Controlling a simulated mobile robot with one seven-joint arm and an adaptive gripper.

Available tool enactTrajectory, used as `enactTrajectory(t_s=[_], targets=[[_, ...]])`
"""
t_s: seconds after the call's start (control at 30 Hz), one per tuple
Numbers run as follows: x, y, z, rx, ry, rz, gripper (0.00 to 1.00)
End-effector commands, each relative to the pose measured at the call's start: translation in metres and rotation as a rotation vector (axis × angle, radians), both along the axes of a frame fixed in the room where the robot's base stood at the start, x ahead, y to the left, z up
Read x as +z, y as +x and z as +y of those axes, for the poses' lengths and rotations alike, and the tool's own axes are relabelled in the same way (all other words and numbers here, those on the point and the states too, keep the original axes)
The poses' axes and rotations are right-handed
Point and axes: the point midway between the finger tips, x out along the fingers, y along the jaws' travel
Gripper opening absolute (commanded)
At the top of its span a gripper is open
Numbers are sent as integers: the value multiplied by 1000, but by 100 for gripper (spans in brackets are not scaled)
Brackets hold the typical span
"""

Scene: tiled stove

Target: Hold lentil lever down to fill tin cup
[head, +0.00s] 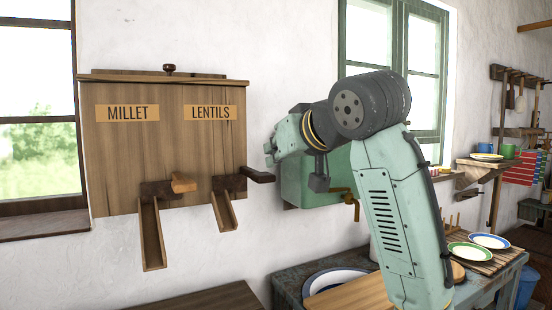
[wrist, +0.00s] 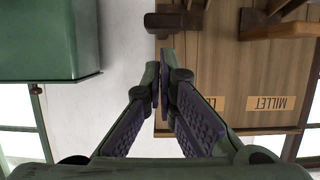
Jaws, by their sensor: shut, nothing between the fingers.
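The wooden dispenser box (head: 165,150) hangs on the wall in the head view, with a LENTILS label (head: 210,113) on its right half. The dark lentil lever (head: 257,174) sticks out to the right above the lentil chute (head: 224,211). My gripper (head: 270,152) is just above the lever's outer end. In the wrist view, which is upside down, my gripper (wrist: 160,65) is shut and empty. Its fingertips are close to the dark lever (wrist: 172,21); contact cannot be told. I see no tin cup in either view.
The millet lever (head: 183,183) and millet chute (head: 152,234) are left of the lentil ones. A green box (head: 303,177) is on the wall behind my wrist. A table with plates (head: 335,280) stands at lower right. Bare wall lies between dispenser and green box.

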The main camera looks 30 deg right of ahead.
Motion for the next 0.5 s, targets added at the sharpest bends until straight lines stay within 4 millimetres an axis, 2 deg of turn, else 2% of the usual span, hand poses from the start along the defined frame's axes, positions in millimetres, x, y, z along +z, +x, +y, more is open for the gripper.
enactTrajectory(t_s=[0.03, 0.2, 0.33, 0.5], targets=[[2, -14, 1, -1, -3, -7, 0], [20, -46, 2, -2, -2, -5, 0], [31, -64, 3, -2, -2, -5, 0], [37, -75, 3, -2, -1, -3, 0]])
